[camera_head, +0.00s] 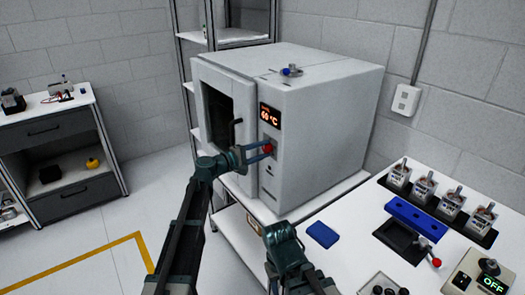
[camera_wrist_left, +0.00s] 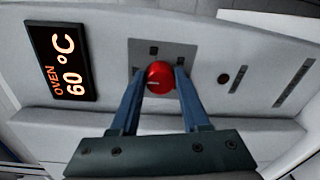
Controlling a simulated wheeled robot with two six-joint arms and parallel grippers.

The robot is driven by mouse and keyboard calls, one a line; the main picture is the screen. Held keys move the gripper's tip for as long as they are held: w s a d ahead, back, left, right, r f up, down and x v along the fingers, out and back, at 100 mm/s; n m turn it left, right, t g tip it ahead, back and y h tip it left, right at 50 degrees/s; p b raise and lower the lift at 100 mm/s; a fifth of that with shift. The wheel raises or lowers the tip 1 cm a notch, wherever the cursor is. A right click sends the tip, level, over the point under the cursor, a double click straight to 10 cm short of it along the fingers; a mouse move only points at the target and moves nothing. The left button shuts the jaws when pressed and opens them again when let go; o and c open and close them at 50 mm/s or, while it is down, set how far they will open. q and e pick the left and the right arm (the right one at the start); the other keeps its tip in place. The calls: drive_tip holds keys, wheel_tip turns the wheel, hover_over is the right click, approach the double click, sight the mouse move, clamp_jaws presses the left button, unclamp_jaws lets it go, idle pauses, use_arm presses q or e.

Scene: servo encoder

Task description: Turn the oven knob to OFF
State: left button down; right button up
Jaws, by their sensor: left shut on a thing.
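The white oven (camera_head: 325,110) stands on a bench, its front facing left in the head view. Its lit display (camera_head: 269,115) reads 60 °C; in the left wrist view the display (camera_wrist_left: 62,62) reads OVEN 60 °C. The red oven knob (camera_head: 268,148) sits below the display on a grey plate. My left gripper (camera_head: 262,153) is at the knob. In the left wrist view its blue fingers lie on both sides of the red knob (camera_wrist_left: 160,75), shut on it. A light mark shows on the knob. My right gripper (camera_head: 280,235) is only partly seen at the bottom, its fingers unclear.
On the white table at right are a blue block (camera_head: 322,235), a black tray (camera_head: 402,240), several metal-topped holders (camera_head: 425,187) and a box reading OFF (camera_head: 493,284).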

use_arm(q)
drive_tip(key=shift+c, duration=1.9)
unclamp_jaws()
drive_tip(key=shift+a, duration=0.1)
drive_tip(key=f+v, duration=0.1)
drive_tip(key=v, duration=1.2)
drive_tip(key=shift+s+a+r+p, duration=0.25)
drive_tip(key=shift+s+r+p, duration=0.05)
drive_tip(key=shift+r+p, duration=0.15)
